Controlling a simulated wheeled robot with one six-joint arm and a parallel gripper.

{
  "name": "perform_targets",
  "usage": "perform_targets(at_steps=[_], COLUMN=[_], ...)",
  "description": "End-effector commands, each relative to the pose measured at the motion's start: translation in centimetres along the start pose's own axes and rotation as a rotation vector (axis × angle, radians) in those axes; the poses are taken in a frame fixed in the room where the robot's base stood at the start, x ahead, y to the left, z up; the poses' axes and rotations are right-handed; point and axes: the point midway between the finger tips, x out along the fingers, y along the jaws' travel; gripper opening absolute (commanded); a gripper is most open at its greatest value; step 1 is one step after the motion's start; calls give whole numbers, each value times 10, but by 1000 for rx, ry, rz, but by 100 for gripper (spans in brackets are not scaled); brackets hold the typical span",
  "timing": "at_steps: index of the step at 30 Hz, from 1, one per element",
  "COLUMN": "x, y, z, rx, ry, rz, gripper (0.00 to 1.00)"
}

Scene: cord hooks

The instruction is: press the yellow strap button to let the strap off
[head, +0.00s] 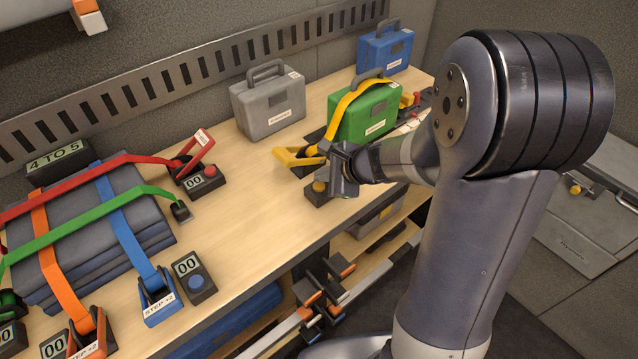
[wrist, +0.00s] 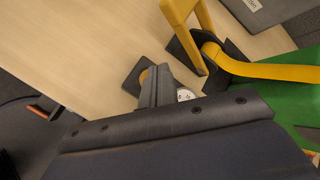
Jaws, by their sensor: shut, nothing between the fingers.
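The yellow button (head: 319,186) sits on a small dark box (head: 316,197) near the bench's front edge. It also shows in the wrist view (wrist: 143,75), partly hidden by my finger. My gripper (head: 342,176) is shut and empty, right beside the button on its right; I cannot tell whether it touches. The yellow strap (head: 345,105) runs over the green case (head: 364,112) down to a yellow buckle (head: 300,156) just behind the button. The buckle and strap (wrist: 265,70) also show in the wrist view. Any display on this box is hidden.
A grey case (head: 268,105) and a blue case (head: 384,50) stand at the back. A red buckle (head: 190,158) with a counter box and a strapped dark stack (head: 90,235) lie left. Wood between them is clear. A shelf with clamps (head: 320,290) is below.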

Motion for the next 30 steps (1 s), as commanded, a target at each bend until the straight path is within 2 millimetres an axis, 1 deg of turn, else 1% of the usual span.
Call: perform_targets(at_steps=[5,16,30], x=[-9,-34,-35], y=[-6,-25,-25], z=[6,25,25], rx=[0,0,0], ry=[0,0,0], rz=[-1,-1,0], gripper=[0,0,0])
